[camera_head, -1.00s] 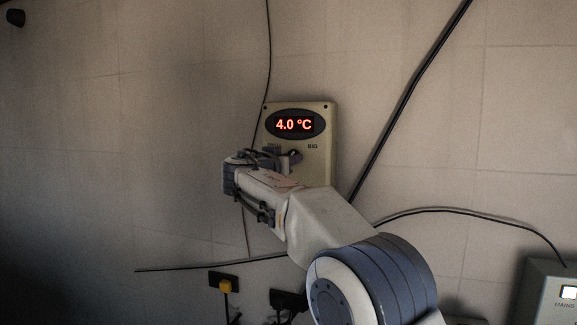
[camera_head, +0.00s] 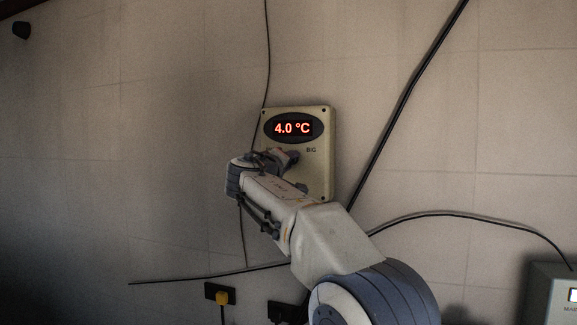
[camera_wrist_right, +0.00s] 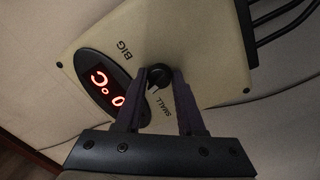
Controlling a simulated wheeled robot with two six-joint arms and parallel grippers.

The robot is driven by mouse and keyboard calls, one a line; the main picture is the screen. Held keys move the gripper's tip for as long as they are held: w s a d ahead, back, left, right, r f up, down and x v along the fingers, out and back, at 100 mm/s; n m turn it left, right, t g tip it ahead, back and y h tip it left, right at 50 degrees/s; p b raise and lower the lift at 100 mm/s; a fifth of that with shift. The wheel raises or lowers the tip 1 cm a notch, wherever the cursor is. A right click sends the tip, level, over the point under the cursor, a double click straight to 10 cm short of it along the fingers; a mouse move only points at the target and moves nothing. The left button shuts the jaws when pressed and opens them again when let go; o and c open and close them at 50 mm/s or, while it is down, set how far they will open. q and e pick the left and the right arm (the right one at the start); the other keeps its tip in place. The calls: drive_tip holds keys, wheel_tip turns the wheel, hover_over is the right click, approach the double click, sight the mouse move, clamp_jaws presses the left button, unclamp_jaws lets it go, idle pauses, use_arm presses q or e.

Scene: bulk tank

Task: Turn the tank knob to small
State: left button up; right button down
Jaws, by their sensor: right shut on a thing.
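The tank control panel (camera_head: 320,170) is a beige plate on the wall with a red display (camera_head: 292,128) reading 4.0 °C. In the right wrist view the black knob (camera_wrist_right: 158,76) sits on the panel between the printed words BIG and SMALL. My right gripper (camera_wrist_right: 160,82) is shut on the knob, with its two dark fingers on either side of it. In the head view my right gripper (camera_head: 285,158) is at the panel just below the display, and my own wrist hides most of the knob. My left gripper is not in view.
Black cables run along the wall; a thick one (camera_head: 408,95) slants past the panel's right side. A grey box (camera_head: 552,295) is at lower right.

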drive_tip(key=shift+r+n+y, duration=0.15)
drive_tip(key=shift+n+y, duration=0.35)
drive_tip(key=shift+n, duration=3)
drive_tip(key=c, duration=0.5)
unclamp_jaws()
drive_tip(key=shift+s, duration=0.1)
